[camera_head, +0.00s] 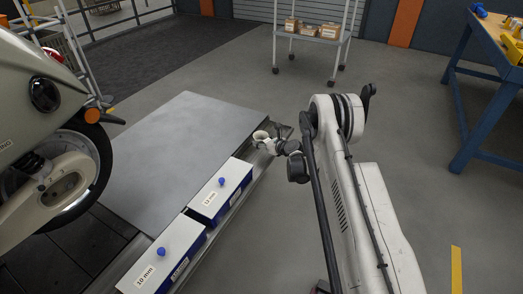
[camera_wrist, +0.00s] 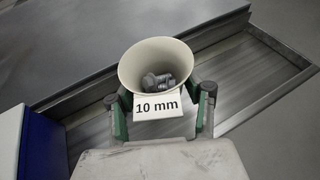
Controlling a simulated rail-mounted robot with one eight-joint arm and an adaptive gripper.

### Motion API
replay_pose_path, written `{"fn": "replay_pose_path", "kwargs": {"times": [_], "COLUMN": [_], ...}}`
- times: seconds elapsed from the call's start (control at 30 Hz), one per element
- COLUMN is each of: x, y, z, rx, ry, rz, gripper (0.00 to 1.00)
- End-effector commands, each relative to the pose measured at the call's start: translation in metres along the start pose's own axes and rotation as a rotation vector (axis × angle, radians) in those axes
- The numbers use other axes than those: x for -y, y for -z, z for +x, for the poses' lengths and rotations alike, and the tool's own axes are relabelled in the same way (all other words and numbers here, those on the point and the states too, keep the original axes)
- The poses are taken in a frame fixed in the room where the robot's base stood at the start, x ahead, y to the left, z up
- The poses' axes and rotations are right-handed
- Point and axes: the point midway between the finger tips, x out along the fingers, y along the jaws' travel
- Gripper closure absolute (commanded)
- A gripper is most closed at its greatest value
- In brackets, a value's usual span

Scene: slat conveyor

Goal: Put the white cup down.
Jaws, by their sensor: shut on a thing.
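The white cup (camera_wrist: 130,72) is upright in the wrist view, with a few grey metal bolts inside and a "10 mm" label on its front. My gripper (camera_wrist: 160,106) is shut on the cup, one finger on each side. In the head view the cup (camera_head: 259,134) is small, at the end of my arm, over or near the far right edge of the conveyor. I cannot tell whether its base touches a surface; the base is hidden in the wrist view.
A white-and-blue box marked 10 mm (camera_head: 162,262) and a similar box (camera_head: 221,189) marked 12 mm stand along the conveyor's right side. The grey plate (camera_head: 165,140) beside them is bare. A motorcycle (camera_head: 50,110) is at left, a blue workbench (camera_head: 480,95) at right.

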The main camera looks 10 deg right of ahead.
Motion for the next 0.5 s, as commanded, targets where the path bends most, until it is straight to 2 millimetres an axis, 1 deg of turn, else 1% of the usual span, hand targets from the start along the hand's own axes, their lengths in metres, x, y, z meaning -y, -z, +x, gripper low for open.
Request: {"fn": "replay_pose_path", "kwargs": {"times": [0.13, 0.3, 0.37, 0.5], "x": [0.000, 0.000, 0.000, 0.000], "y": [0.012, 0.035, 0.037, 0.036], "z": [0.005, 0.014, 0.015, 0.014], "rx": [0.000, 0.000, 0.000, 0.000], "ry": [0.000, 0.000, 0.000, 0.000], "rz": [0.000, 0.000, 0.000, 0.000], "gripper": [0.82, 0.82, 0.82, 0.82]}}
